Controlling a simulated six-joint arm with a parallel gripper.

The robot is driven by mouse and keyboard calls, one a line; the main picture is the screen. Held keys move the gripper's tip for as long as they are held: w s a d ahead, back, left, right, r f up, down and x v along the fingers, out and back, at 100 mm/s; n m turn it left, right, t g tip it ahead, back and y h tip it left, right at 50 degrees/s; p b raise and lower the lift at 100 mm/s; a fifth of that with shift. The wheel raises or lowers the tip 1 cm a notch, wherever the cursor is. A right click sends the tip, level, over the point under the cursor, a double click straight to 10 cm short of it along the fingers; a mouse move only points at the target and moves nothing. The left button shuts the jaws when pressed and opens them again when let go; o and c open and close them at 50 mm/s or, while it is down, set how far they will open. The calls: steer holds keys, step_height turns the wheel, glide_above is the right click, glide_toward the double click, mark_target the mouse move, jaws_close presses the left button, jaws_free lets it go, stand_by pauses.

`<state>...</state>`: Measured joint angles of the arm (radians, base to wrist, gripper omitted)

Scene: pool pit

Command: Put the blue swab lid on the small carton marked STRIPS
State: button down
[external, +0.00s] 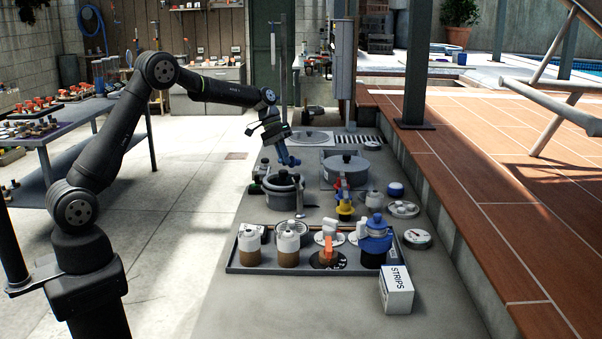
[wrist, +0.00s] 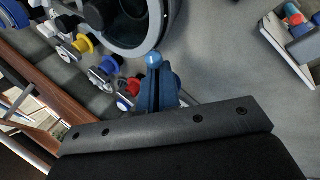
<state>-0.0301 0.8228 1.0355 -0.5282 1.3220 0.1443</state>
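The small white carton marked STRIPS (external: 397,290) stands on the grey counter at the front right, beside the tray's corner. My gripper (external: 289,160) hangs above the counter near the dark pot, well behind and left of the carton. In the wrist view its blue fingers (wrist: 157,88) look close together, with a light-blue round knob (wrist: 153,60) at their tips. I cannot tell whether the knob is gripped.
The shallow tray (external: 240,268) holds several jars and an orange-handled item. A dark lidded pot (external: 283,193) and a grey pot (external: 345,172) stand behind it. A round gauge (external: 417,239) lies at right near the tiled ledge (external: 500,200). The counter's front is clear.

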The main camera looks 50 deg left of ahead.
steer(key=w+d+r+m, duration=0.1)
steer(key=w+d, duration=0.3)
steer(key=d, duration=0.4)
steer(key=shift+g, duration=0.4)
step_height(320, 180, down, 9)
steer(key=shift+s+a+f, duration=0.1)
steer(key=shift+s+a, duration=0.05)
steer(key=shift+f, duration=0.2)
steer(key=c, duration=1.7)
jaws_free()
steer(key=shift+r, duration=0.15)
